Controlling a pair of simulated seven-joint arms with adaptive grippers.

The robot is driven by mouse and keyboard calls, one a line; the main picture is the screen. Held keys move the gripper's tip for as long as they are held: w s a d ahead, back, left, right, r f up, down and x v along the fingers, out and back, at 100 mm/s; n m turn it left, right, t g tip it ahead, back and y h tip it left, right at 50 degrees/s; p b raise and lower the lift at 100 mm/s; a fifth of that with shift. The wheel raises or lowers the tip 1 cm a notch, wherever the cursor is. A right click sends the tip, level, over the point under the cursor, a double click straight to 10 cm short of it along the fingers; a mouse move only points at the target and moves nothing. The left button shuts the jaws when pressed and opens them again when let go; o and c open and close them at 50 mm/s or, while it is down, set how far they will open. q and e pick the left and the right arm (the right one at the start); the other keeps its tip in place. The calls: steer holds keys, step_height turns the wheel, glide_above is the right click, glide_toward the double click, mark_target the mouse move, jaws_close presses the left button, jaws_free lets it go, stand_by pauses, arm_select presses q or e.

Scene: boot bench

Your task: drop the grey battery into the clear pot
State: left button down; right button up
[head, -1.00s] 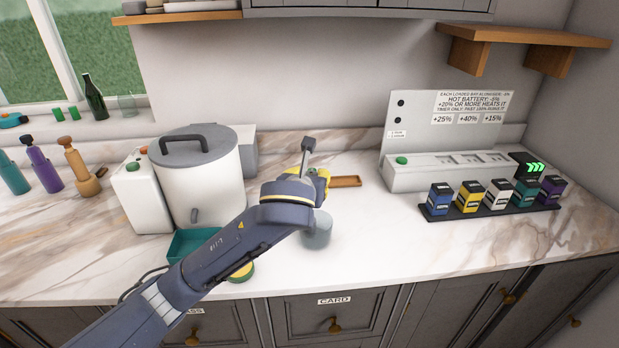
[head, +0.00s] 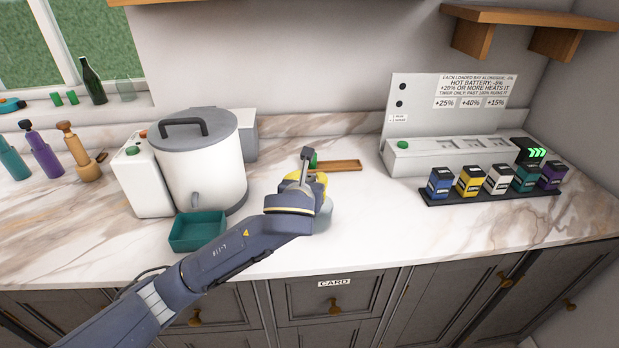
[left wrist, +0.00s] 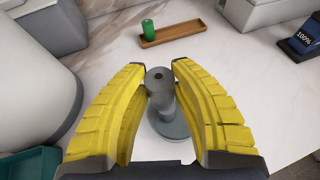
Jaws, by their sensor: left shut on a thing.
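My left gripper (head: 318,188) is over the middle of the counter, its yellow fingers shut on the grey battery (left wrist: 159,79). In the left wrist view the battery stands between the fingertips, with its round dark-centred end towards the camera. A wider grey, round, see-through-looking thing, apparently the clear pot (left wrist: 172,126), shows below and just behind the battery. In the head view the pot (head: 325,216) is mostly hidden by the gripper. I cannot tell the gap between battery and pot. My right gripper is not in view.
A wooden tray (head: 345,165) with a green battery (left wrist: 152,27) lies just beyond the gripper. A teal tray (head: 197,243) and a large white urn (head: 215,165) stand left. A battery rack (head: 490,196) and charger (head: 440,156) stand right. The front right counter is clear.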

arm_select(q)
steer(key=c, duration=1.1)
jaws_free()
steer(key=shift+o, duration=0.2)
steer(key=v, duration=1.2)
